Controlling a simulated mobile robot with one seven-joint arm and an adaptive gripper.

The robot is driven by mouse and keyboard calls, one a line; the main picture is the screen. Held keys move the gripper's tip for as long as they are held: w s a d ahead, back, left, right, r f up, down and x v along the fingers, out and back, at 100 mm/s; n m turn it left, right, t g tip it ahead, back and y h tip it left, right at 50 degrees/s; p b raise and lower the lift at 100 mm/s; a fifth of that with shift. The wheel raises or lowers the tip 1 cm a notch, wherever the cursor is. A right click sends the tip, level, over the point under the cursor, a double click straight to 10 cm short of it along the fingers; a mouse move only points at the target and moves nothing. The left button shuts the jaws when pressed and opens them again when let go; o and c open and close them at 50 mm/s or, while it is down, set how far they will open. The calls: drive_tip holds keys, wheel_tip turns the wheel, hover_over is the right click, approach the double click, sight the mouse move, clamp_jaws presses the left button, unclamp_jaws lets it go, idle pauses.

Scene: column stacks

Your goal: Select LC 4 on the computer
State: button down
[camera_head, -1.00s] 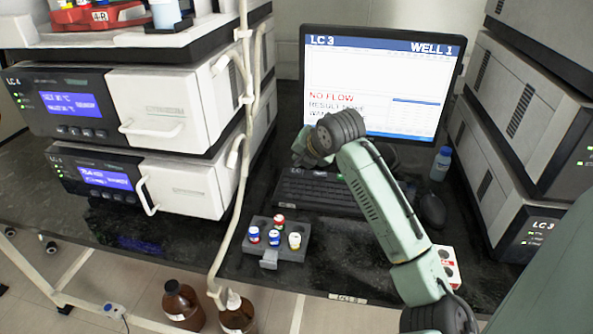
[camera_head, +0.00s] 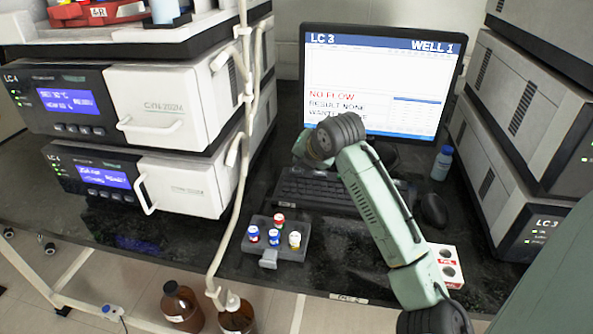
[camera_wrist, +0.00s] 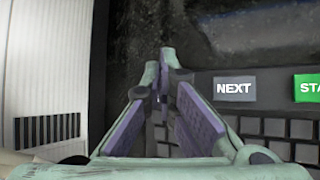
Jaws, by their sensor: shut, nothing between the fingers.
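The computer monitor (camera_head: 380,75) stands at the back and shows "LC 3" at top left, "WELL 1" at top right and red "NO FLOW" below. My arm hides part of its lower edge. The black keyboard (camera_head: 310,190) lies in front of it, partly covered by my arm. In the wrist view a grey NEXT key (camera_wrist: 234,88) and a green key (camera_wrist: 308,88), cut off at the edge, show above the dark keys. My gripper (camera_wrist: 163,72) is shut and empty, with its tips left of the NEXT key. In the head view my wrist hides the fingers.
A vial rack (camera_head: 285,252), a mouse (camera_head: 433,209), a blue-capped bottle (camera_head: 442,164) and a red-white holder (camera_head: 446,262) are on the dark bench.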

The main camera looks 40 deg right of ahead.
drive_tip(key=shift+f, duration=0.3)
drive_tip(key=shift+r, duration=0.15)
idle(0.3)
drive_tip(key=shift+r, duration=0.75)
drive_tip(key=shift+p, duration=0.3)
drive_tip(key=shift+r+p, duration=1.45)
drive_tip(key=shift+r, duration=1.1)
drive_tip(key=shift+f, duration=0.1)
